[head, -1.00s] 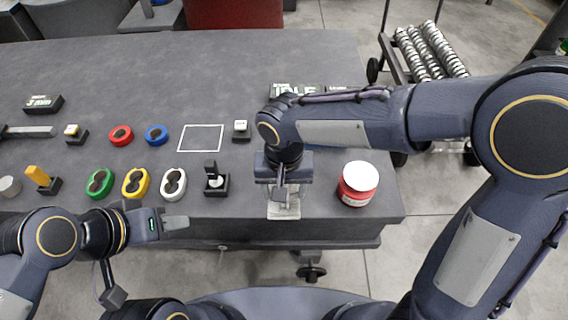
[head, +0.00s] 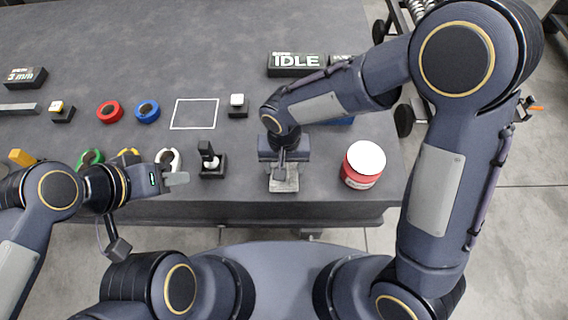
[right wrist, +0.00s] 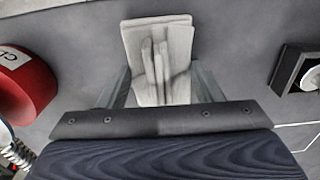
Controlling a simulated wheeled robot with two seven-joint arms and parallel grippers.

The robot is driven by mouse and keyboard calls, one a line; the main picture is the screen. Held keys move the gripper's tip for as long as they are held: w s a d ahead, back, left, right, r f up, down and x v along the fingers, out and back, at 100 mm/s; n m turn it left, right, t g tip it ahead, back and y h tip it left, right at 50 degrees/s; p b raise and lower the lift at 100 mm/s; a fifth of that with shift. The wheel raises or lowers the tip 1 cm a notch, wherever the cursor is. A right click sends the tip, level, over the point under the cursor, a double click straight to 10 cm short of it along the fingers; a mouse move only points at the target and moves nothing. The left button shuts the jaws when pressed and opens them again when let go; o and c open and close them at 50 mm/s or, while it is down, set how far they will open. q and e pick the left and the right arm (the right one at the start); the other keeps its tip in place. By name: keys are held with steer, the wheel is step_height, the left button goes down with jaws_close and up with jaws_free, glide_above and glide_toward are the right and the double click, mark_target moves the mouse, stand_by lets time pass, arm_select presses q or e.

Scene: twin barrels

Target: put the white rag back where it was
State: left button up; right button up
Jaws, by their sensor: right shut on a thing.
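The white rag (head: 284,184) is a pale folded cloth near the table's front edge, left of the red jar, in the head view. In the right wrist view, the rag (right wrist: 160,38) lies between my fingers with pinched folds standing up. My right gripper (right wrist: 160,88) is shut on it; in the head view, that gripper (head: 284,172) is directly above it. I cannot tell whether the rag touches the table. A white square outline (head: 194,128) on the table is empty, up and left of the rag. My left gripper (head: 177,180) is by the front edge, partly covering the rings; its jaw opening is unclear.
A red jar with a white lid (head: 363,165) stands close right of the rag. A black stand (head: 212,163) is on its left, and a small white-topped block (head: 238,106) is right of the outline. An IDLE sign (head: 297,62) stands behind. The table's far middle is clear.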

steer(key=shift+f, duration=0.3)
steer(key=shift+f, duration=0.15)
steer(key=o, duration=1)
steer(key=shift+o, duration=0.2)
steer(key=shift+r, duration=0.3)
step_height(320, 180, up, 12)
steer(key=p, duration=0.1)
